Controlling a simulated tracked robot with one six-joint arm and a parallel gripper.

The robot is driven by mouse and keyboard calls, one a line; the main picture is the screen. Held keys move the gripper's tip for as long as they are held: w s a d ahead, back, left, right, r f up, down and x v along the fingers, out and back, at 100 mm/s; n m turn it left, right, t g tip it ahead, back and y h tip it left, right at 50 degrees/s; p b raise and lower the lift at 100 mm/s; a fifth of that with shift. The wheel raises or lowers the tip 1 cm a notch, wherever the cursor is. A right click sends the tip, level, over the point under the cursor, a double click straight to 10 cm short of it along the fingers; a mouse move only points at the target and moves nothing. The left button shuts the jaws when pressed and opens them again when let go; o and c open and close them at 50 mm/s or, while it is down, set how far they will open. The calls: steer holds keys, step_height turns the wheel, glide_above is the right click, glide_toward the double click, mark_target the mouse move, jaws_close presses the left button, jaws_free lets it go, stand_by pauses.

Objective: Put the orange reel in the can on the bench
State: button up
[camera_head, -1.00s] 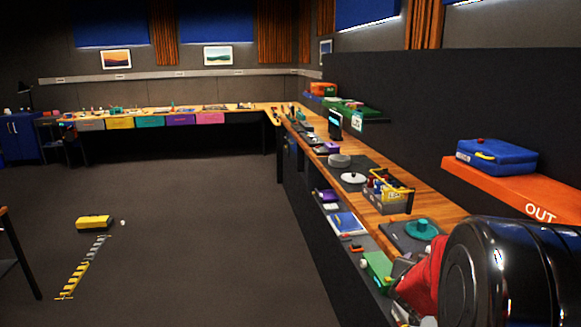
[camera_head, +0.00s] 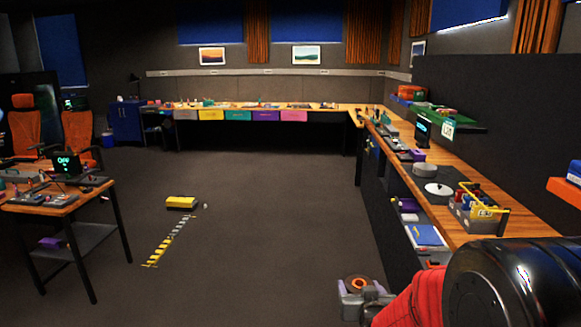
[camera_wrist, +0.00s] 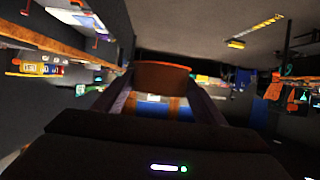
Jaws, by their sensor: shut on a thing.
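My gripper (camera_head: 356,292) is shut on the orange reel (camera_head: 357,283), which shows in the head view as a dark round thing with an orange ring, held out over the floor left of the bench. In the wrist view the reel (camera_wrist: 163,77) is a brownish-orange shape between the two fingers. A low grey round can (camera_head: 425,170) stands on the wooden bench (camera_head: 475,227), well beyond my gripper. I cannot see inside it. A white round lid (camera_head: 438,190) with a dark knob lies just nearer than the can.
A crate (camera_head: 476,210) with coloured items and a yellow handle stands on the bench nearer than the lid. A table (camera_head: 50,200) stands at left. The floor between is mostly clear, with a yellow box (camera_head: 181,202).

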steer(key=a, duration=0.3)
steer(key=shift+n+y, duration=0.3)
steer(key=shift+y, duration=0.1)
steer(key=shift+d, duration=0.1)
steer(key=s+f, duration=0.5)
steer(key=f, duration=0.1)
steer(key=shift+f, duration=0.15)
